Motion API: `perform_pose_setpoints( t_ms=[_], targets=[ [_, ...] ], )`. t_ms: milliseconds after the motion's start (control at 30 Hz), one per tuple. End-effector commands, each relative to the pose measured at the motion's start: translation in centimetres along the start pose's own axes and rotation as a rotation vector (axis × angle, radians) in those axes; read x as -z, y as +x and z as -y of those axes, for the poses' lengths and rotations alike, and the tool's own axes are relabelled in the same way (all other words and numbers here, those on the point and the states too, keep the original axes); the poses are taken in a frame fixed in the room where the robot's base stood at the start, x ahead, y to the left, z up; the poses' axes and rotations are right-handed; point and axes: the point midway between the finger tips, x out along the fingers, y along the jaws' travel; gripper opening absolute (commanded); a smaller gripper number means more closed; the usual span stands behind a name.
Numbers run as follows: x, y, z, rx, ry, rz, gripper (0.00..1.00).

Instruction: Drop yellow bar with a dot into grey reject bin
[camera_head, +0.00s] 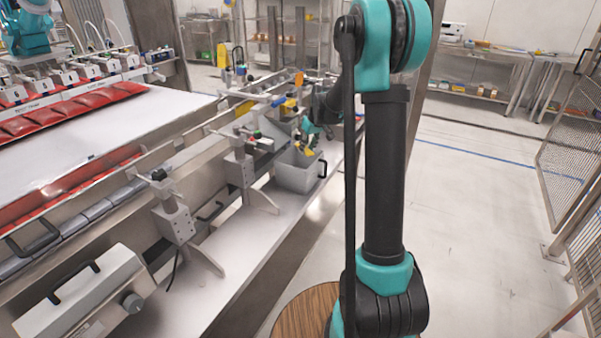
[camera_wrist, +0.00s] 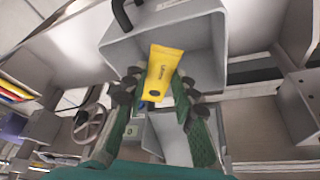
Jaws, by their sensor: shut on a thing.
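The yellow bar (camera_wrist: 164,65) has dark lettering and a dark dot near its lower end in the wrist view. My gripper (camera_wrist: 158,92) is shut on it, with the green fingers on either side of the dotted end. The grey reject bin (camera_wrist: 212,50) lies behind the bar in the wrist view, and the bar shows against its open inside. In the head view the bin (camera_head: 297,178) stands on the ledge beside the conveyor. A yellow piece (camera_head: 305,151), probably the bar, shows at its mouth below my gripper (camera_head: 309,140). I cannot tell how deep the bar is.
The bin's dark handle (camera_head: 322,169) is on its right side. Metal brackets (camera_head: 239,165) and the conveyor frame stand left of the bin. Red packs (camera_head: 60,110) lie on the white conveyor at left. The floor (camera_head: 470,210) at right is clear up to a mesh fence.

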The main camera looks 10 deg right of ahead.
Motion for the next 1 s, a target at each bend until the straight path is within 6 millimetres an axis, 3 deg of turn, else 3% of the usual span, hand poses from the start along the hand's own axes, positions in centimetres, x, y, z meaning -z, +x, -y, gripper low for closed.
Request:
perform_pose_setpoints(
  t_ms=[233,567,600,700,800,1000],
  targets=[
    [-0.7,1.7,0.0,0.000,0.000,0.000,0.01],
    [-0.8,2.0,0.0,0.000,0.000,0.000,0.01],
    [-0.8,2.0,0.0,0.000,0.000,0.000,0.29],
    [-0.8,2.0,0.0,0.000,0.000,0.000,0.41],
    [-0.8,2.0,0.0,0.000,0.000,0.000,0.51],
    [-0.8,2.0,0.0,0.000,0.000,0.000,0.51]
  ],
)
